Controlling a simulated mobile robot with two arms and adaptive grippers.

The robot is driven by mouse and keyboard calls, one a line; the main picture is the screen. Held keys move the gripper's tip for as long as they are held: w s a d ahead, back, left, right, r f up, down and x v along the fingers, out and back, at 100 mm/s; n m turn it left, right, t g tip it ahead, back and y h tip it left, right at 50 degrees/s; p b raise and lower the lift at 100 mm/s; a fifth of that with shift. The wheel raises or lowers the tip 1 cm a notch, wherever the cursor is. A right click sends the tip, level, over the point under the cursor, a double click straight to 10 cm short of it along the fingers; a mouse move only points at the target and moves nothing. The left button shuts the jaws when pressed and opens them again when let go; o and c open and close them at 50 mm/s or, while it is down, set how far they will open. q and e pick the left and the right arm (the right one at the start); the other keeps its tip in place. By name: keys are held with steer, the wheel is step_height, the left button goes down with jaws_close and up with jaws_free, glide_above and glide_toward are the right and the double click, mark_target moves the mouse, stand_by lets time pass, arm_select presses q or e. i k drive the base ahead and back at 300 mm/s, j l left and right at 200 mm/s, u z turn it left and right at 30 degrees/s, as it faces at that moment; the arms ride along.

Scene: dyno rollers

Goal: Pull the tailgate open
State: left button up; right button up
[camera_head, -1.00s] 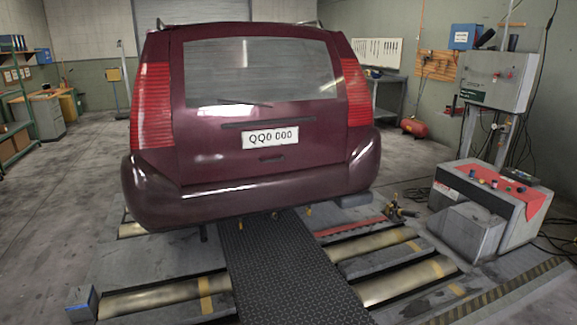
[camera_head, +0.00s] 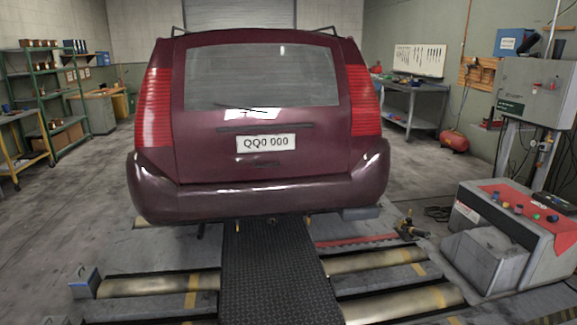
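The tailgate (camera_head: 200,150) is the rear door of a dark red car that stands ahead of me. It looks shut, flush between the red tail lights. It carries a rear window (camera_head: 262,75) with a wiper and a white plate (camera_head: 266,143) reading QQ0 000. A dark strip (camera_head: 265,127) lies above the plate, and a small dark recess (camera_head: 267,163) sits below it, just above the bumper (camera_head: 265,195). Neither of my grippers shows in the head view.
The car stands over floor rollers (camera_head: 395,303) with a dark ribbed plate (camera_head: 275,265) running toward me. A control console (camera_head: 500,235) with a red top stands at right. Green shelves (camera_head: 60,100) stand at left. Open floor lies left of the car.

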mark_target(231, 88)
steer(key=i+l+z, duration=0.15)
steer(key=i+l, duration=0.8)
steer(key=l, duration=0.05)
